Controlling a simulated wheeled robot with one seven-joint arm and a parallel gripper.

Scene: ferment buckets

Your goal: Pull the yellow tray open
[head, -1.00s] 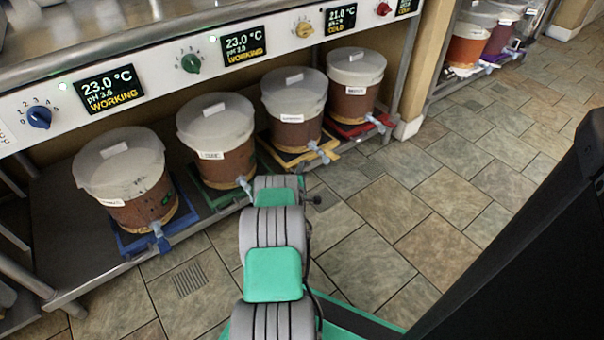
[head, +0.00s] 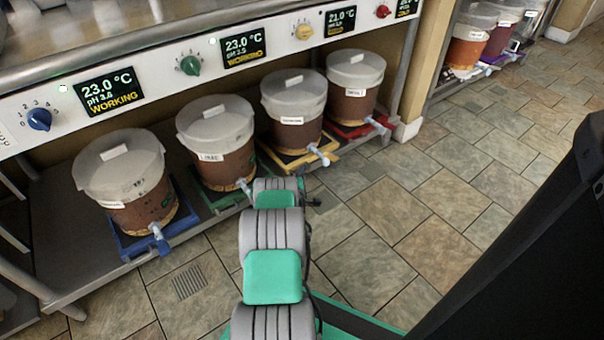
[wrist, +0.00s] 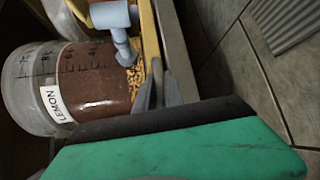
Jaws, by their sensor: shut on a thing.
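The yellow tray (head: 298,163) is under the third bucket (head: 293,108) from the left, on the low shelf. In the wrist view, the yellow tray's rim (wrist: 149,38) runs down between the fingers of my gripper (wrist: 157,90). My gripper is shut on that rim, close to the bucket's grey-blue tap (wrist: 113,20). The bucket (wrist: 98,80) beside it holds brown contents and has a LEMON label. Yellowish grains show in the bottom of this bucket. In the head view my arm hides the gripper.
Buckets stand on the blue tray (head: 128,246), the green tray (head: 215,199) and the red tray (head: 352,130). A panel with knobs and displays runs above them. The tiled floor (head: 400,215) in front is open, with a drain grate (head: 188,282).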

